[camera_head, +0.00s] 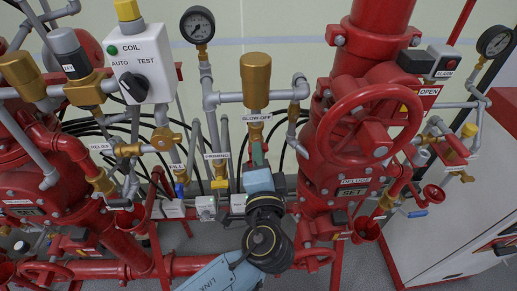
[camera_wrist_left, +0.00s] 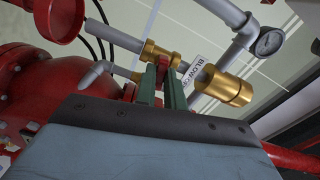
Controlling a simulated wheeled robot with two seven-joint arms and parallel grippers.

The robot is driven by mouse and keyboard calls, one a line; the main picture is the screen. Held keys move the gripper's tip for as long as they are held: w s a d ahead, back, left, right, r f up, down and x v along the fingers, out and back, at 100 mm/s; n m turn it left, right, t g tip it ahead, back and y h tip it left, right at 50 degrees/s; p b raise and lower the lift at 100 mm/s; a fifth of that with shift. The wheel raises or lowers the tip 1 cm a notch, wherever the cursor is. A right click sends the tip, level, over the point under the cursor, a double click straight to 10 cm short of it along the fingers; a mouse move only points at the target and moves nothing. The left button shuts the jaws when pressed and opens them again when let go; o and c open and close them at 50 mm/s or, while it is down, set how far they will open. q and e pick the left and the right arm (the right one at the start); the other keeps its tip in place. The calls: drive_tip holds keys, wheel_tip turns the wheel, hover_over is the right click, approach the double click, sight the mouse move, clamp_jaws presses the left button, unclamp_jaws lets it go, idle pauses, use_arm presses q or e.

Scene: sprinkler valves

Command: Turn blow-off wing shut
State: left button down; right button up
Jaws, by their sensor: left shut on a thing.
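The label BLOW-OFF (camera_head: 256,118) hangs on the grey and brass piping at mid-picture in the head view, below a large brass cylinder (camera_head: 257,80). My left gripper (camera_head: 258,150) reaches up to just below this label. In the left wrist view, the green fingers of my left gripper (camera_wrist_left: 161,84) are closed on the small red wing (camera_wrist_left: 163,66) at the brass blow-off valve (camera_wrist_left: 155,53). The fingers and wrist hide most of the wing in the head view. My right gripper is in neither view.
A large red handwheel (camera_head: 369,116) stands right of my left gripper. A white coil box (camera_head: 142,62) with a black selector is at the upper left. Pipes, black hoses and a pressure gauge (camera_head: 197,25) crowd around the valve.

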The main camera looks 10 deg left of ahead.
use_arm(q)
drive_tip(key=m+p, duration=0.2)
drive_tip(key=m, duration=0.1)
drive_tip(key=shift+f, duration=0.1)
idle(0.5)
drive_tip(key=c, duration=1.4)
unclamp_jaws()
drive_tip(key=shift+s, duration=0.1)
drive_tip(key=v, duration=0.6)
